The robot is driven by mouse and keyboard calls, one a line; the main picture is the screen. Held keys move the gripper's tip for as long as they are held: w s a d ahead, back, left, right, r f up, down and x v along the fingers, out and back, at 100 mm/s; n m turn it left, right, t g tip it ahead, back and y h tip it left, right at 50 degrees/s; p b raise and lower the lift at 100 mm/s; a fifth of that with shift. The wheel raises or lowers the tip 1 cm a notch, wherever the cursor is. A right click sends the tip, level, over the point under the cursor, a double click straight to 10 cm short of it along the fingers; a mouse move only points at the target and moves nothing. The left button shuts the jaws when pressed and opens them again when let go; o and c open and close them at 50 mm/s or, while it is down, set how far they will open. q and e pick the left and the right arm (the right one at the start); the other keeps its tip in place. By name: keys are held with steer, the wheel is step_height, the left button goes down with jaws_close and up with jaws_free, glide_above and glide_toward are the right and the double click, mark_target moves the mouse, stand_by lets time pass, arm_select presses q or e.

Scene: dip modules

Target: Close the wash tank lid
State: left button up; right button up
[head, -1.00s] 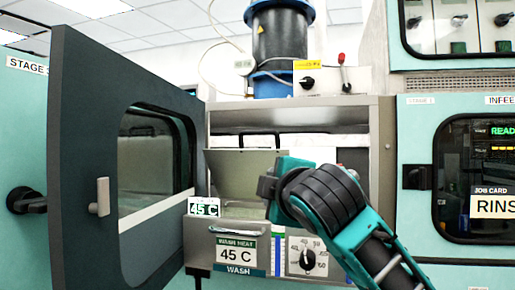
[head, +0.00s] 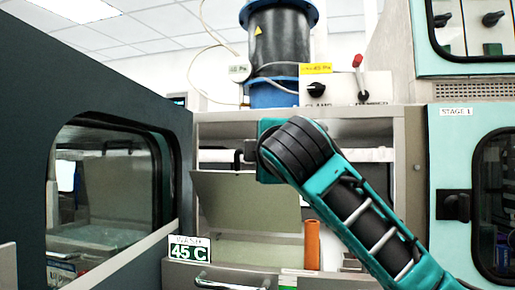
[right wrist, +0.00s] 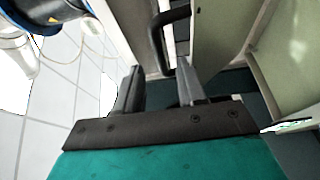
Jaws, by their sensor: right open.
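The wash tank lid (head: 238,205) is a grey-green panel standing raised and tilted inside the open cabinet, above the tank front (head: 225,278) with its "WASH 45 C" tag (head: 190,249). My right gripper (head: 250,152) is at the lid's upper edge in the head view, partly hidden by my wrist. In the right wrist view its fingers (right wrist: 159,75) are open, with a dark bar handle (right wrist: 157,35) just beyond and between the tips. A pale green panel (right wrist: 222,35) stands beside the handle. I cannot tell whether the fingers touch the handle. My left gripper is out of view.
The dark windowed cabinet door (head: 110,110) stands open on the left. The cabinet's top (head: 340,122) carries a black-and-blue drum (head: 277,45) and a control box (head: 345,88). An orange cylinder (head: 312,245) stands right of the lid. A teal cabinet (head: 455,150) borders the right.

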steer(key=w, duration=0.2)
steer(key=w+p, duration=0.1)
steer(key=w, duration=0.3)
steer(key=shift+w+a+r, duration=0.15)
steer(key=shift+w+a, duration=0.15)
steer(key=shift+w, duration=0.1)
steer(key=shift+w+p, duration=0.3)
steer(key=shift+w, duration=0.3)
jaws_close()
